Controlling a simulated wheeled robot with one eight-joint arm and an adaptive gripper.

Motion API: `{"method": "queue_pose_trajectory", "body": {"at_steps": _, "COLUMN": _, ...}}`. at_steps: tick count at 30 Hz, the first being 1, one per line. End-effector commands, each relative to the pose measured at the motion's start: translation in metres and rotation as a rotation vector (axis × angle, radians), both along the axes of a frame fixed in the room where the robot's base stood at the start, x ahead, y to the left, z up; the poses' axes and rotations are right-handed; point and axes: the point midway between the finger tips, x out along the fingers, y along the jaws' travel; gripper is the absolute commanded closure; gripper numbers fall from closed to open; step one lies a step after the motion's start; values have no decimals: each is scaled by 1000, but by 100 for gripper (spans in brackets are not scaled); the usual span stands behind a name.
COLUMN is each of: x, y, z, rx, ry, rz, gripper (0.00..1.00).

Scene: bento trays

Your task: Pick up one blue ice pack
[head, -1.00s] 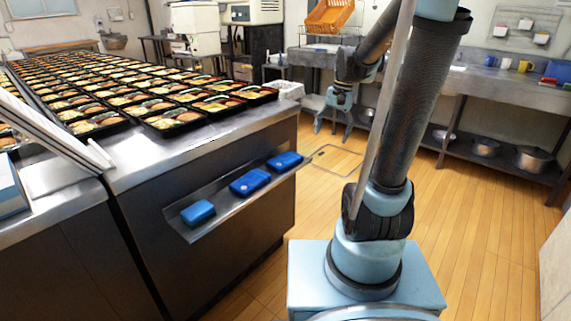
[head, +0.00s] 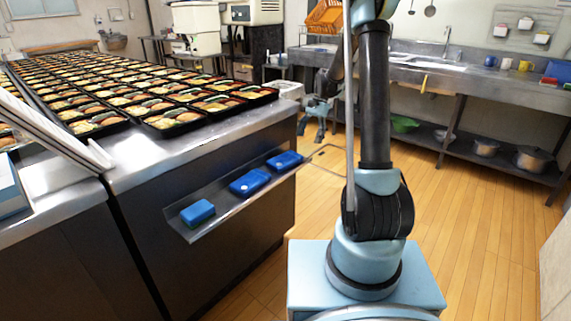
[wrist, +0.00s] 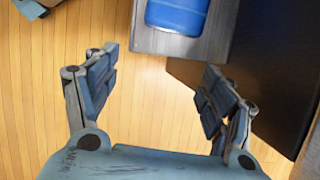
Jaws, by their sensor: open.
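Three blue ice packs lie in a row on a narrow metal ledge (head: 236,208) on the counter's side: a near one (head: 197,213), a middle one (head: 249,181) and a far one (head: 285,160). My gripper (head: 312,130) is beyond the ledge's far end, to the right of the counter corner. In the wrist view my gripper (wrist: 160,62) is open with nothing between its fingers. One blue ice pack (wrist: 178,15) shows there at the top edge, beyond the fingertips and partly cut off, on the end of the ledge.
Many filled bento trays (head: 178,121) cover the steel counter (head: 150,160) above the ledge. The counter's dark side stands close to the right finger in the wrist view. Wooden floor (head: 480,235) is open to the right. A sink bench (head: 480,85) runs along the back wall.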

Motion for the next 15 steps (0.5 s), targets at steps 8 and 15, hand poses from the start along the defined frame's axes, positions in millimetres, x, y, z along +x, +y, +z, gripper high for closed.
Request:
{"method": "queue_pose_trajectory", "body": {"at_steps": 8, "x": 2, "y": 11, "z": -12, "rx": 1, "ry": 20, "rz": -15, "gripper": 24}}
{"method": "queue_pose_trajectory", "body": {"at_steps": 15, "x": -28, "y": 39, "z": -12, "rx": 0, "ry": 20, "rz": -15, "gripper": 24}}
